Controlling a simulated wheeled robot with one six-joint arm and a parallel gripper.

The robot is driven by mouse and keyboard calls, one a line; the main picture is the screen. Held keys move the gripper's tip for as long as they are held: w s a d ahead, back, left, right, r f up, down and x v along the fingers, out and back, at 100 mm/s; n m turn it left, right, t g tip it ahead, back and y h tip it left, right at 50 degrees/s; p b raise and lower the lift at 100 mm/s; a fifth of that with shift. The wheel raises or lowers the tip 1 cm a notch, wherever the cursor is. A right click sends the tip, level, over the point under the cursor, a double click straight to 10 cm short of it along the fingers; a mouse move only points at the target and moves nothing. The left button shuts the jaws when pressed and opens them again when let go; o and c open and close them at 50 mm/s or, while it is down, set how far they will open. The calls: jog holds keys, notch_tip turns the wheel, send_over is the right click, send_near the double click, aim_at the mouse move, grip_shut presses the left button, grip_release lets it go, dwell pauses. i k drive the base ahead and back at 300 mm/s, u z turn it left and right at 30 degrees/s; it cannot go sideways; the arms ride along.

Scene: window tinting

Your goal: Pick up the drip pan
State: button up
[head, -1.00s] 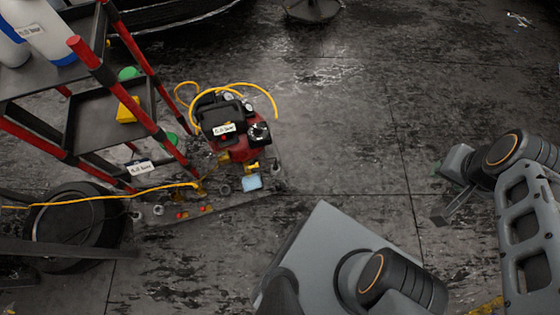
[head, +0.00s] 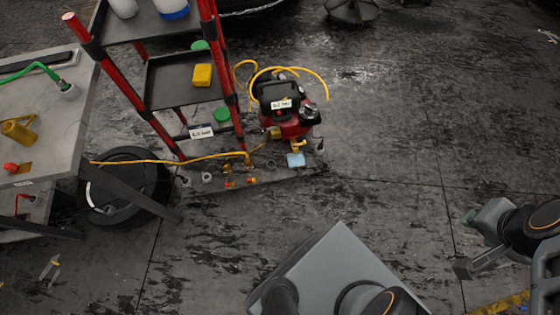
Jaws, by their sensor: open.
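I cannot pick out a drip pan for certain. A round black thing with a thick rim (head: 108,205) lies on the floor at the left, partly hidden by the workbench leg. I cannot tell whether it is a pan or a tyre. My gripper (head: 463,241) is at the right edge of the head view, pointing left above bare floor. Its jaws are open and look empty. It is far from the round black thing.
A workbench (head: 52,100) stands at the left, beside a red-legged shelf rack (head: 150,75). A red and black compressor (head: 288,108) with a yellow hose stands right of it. The floor in the middle and right is clear.

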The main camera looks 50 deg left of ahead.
aim_at(298, 161)
jog(key=k, duration=0.35)
jog(key=u, duration=1.65)
jog(key=i, duration=0.5)
jog(key=u, duration=0.05)
